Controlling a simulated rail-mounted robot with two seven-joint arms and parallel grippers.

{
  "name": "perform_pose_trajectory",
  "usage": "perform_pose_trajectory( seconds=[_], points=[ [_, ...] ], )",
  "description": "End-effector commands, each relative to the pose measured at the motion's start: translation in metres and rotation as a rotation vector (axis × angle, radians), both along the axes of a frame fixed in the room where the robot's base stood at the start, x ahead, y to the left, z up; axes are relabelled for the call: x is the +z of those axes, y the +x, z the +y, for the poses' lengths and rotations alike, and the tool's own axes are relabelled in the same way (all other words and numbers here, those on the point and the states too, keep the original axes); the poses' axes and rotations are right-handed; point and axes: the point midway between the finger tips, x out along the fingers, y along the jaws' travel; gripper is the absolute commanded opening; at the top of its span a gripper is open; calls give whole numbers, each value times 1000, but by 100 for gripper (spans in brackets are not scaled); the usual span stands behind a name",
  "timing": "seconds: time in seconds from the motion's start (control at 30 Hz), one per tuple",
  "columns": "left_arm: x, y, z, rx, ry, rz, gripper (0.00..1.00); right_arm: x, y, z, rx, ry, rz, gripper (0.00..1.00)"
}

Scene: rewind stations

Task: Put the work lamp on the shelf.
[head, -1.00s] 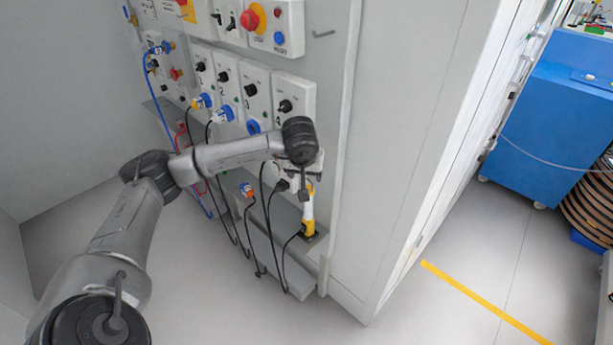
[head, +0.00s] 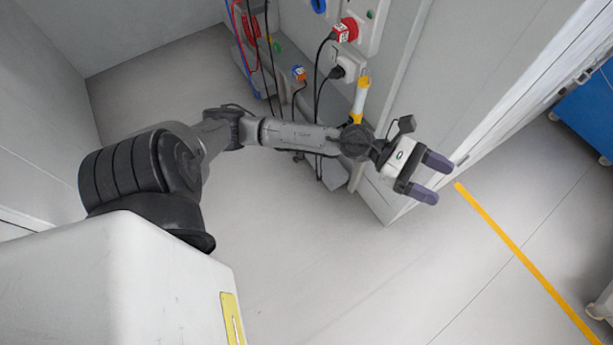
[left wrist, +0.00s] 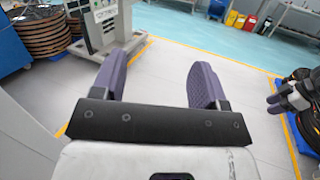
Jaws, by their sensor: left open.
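A slim yellow-and-white stick (head: 361,94), which looks like the work lamp, stands upright beside the grey panel wall in the head view. My left forearm hides its lower end, so its support is out of sight. My left gripper (head: 431,179) is open and empty, to the right of and nearer than the lamp, with its fingers pointing right over the floor. In the left wrist view the left gripper (left wrist: 160,78) shows its two purple fingers wide apart with only floor between them.
A blue cabinet (head: 590,110) stands at the right. In the left wrist view, cable spools (left wrist: 38,38) and a grey machine (left wrist: 105,22) stand at left. Open floor lies ahead.

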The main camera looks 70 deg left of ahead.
Motion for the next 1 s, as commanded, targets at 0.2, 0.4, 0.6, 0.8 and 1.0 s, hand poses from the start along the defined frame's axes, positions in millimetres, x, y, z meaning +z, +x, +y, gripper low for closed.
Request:
perform_pose_trajectory(
  seconds=[0.2, 0.4, 0.6, 0.8, 1.0],
  points=[
    [-13, -10, 30, 310, -934, 481, 67, 0, 0, -2, 4, -7, 0, 43],
    [-97, -51, 66, 692, -1723, 936, 67, 0, 0, -3, 8, -12, 0, 43],
    [-184, -135, 61, 1165, -2306, 1267, 67, 0, 0, -3, 6, -9, 0, 43],
    [-221, -209, 36, -1378, 2266, -1236, 67, 0, 0, -2, 4, -7, 0, 43],
    [-229, -243, 23, -1387, 2077, -1131, 67, 0, 0, -1, 1, -2, 0, 43]
  ],
)
